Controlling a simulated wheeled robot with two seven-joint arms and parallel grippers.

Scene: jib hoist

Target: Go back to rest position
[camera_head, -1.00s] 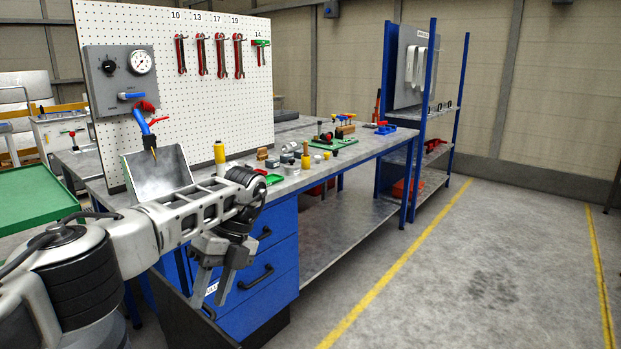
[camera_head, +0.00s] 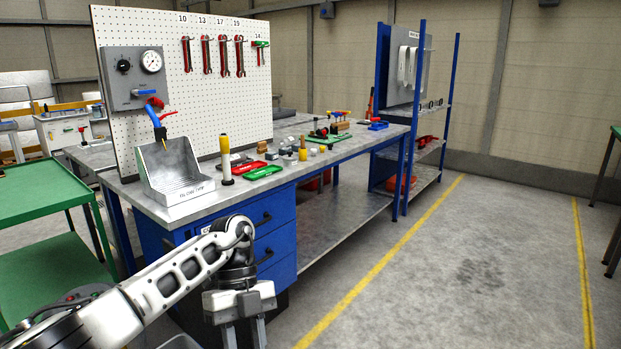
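My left gripper (camera_head: 243,335) hangs at the bottom of the head view, in front of the workbench's blue drawers. Its two fingers point down with a gap between them, and nothing shows in the gap. The fingertips are close to the lower picture edge. My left arm comes in from the lower left corner and is clear of the bench top. My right gripper and arm are not in view.
The workbench (camera_head: 330,158) carries a metal tray (camera_head: 183,192), a yellow-handled tool (camera_head: 225,160) and several small parts. A green cart (camera_head: 40,190) stands at left. A blue-posted shelf (camera_head: 412,120) stands beyond the bench.

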